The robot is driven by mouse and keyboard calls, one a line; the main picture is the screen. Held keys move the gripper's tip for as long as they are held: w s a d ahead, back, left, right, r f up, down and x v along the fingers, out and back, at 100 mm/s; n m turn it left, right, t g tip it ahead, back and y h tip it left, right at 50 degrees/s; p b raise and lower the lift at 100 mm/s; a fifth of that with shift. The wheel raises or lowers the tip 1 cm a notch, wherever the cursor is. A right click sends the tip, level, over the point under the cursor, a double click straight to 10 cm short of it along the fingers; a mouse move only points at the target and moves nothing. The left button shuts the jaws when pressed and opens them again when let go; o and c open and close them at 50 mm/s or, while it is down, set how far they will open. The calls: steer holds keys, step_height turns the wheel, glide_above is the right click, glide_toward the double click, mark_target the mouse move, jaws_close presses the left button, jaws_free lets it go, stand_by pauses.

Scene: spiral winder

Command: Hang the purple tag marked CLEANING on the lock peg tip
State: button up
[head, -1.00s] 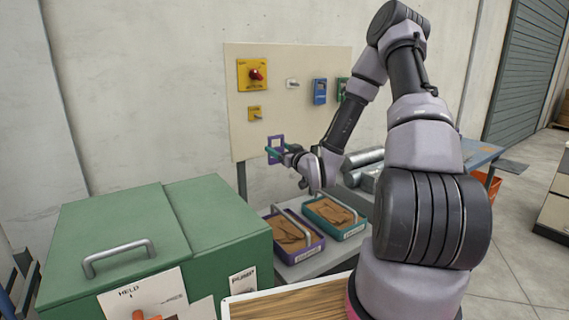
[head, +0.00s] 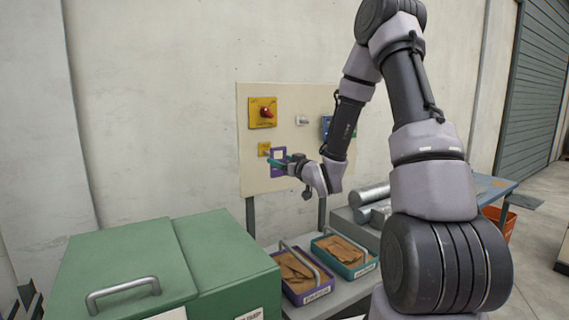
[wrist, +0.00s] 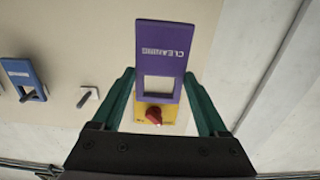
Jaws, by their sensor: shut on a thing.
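The purple tag (head: 281,173) marked CLEANING is in my gripper (head: 284,163), in front of the board. In the wrist view the purple tag (wrist: 163,45) has its lettering upside down and a square window. My gripper (wrist: 161,95) is shut on it, with a teal finger at each side. A small yellow plate (head: 263,149) sits on the board just up and left of the tag in the head view. It seems to carry the lock peg, but the peg tip cannot be made out. In the wrist view the tag hides that plate. I cannot tell whether tag and peg touch.
A yellow switch plate with a red knob (head: 266,112) is above on the board (head: 292,100). A toggle switch (head: 302,120) and a blue tag (head: 326,126) are to the right. A green box (head: 220,260) and two bins of brown contents (head: 304,290) (head: 346,270) stand below.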

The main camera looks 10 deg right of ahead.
steer(key=shift+f+x, duration=0.15)
steer(key=shift+x, duration=1.5)
steer(key=shift+f+x, duration=0.2)
steer(key=shift+x, duration=1.45)
steer(key=shift+w+a+f, duration=0.15)
steer(key=shift+w+f, duration=0.25)
steer(key=shift+w, duration=0.1)
steer(key=o, duration=1.3)
steer(key=shift+c, duration=0.2)
